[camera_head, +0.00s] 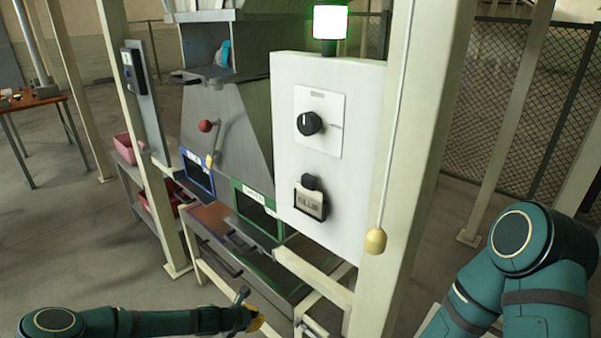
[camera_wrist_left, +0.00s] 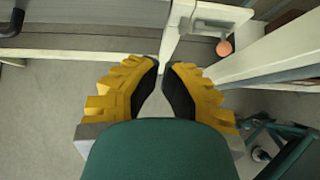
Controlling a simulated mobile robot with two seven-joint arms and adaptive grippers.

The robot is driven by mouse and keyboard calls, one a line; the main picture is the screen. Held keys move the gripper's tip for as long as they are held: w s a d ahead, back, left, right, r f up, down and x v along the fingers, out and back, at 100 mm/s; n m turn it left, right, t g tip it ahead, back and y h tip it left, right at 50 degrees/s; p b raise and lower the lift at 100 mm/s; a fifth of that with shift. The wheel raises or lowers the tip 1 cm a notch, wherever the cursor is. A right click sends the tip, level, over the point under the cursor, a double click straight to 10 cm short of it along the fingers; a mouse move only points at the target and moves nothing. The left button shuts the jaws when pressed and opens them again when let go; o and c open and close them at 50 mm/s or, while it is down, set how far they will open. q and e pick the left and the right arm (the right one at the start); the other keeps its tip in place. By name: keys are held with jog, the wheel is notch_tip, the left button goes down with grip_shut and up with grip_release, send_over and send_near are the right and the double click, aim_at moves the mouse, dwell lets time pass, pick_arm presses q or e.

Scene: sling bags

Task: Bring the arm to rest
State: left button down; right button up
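My left arm comes in low from the left in the head view. Its gripper (camera_head: 252,315), with yellow fingers, is low in front of the machine's lower frame. In the left wrist view the yellow fingers with black pads (camera_wrist_left: 162,68) come almost together at the tips, with nothing visible between them. My right arm's teal links (camera_head: 530,265) fill the lower right of the head view, bent, and its gripper is outside the picture.
A grey machine (camera_head: 225,125) has a white panel with a black dial (camera_head: 309,123) and a lit green lamp (camera_head: 330,22). A yellow pull-cord knob (camera_head: 376,240) hangs by a cream post. A cream frame rail (camera_head: 312,270) is near the left gripper.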

pick_arm(q)
jog(key=s+d+m+g, duration=0.2)
jog(key=s+d+m, duration=0.4)
jog(key=s+r+m+g+y, duration=0.1)
jog(key=s+r+m, duration=0.2)
jog(key=s+m, duration=0.6)
jog(key=s+r+m+g+y, duration=0.1)
jog(key=s+r+m+g, duration=0.1)
jog(key=s+m, duration=0.8)
jog(key=shift+s+r, duration=0.5)
jog(key=shift+s, duration=0.5)
jog(key=shift+d, duration=0.1)
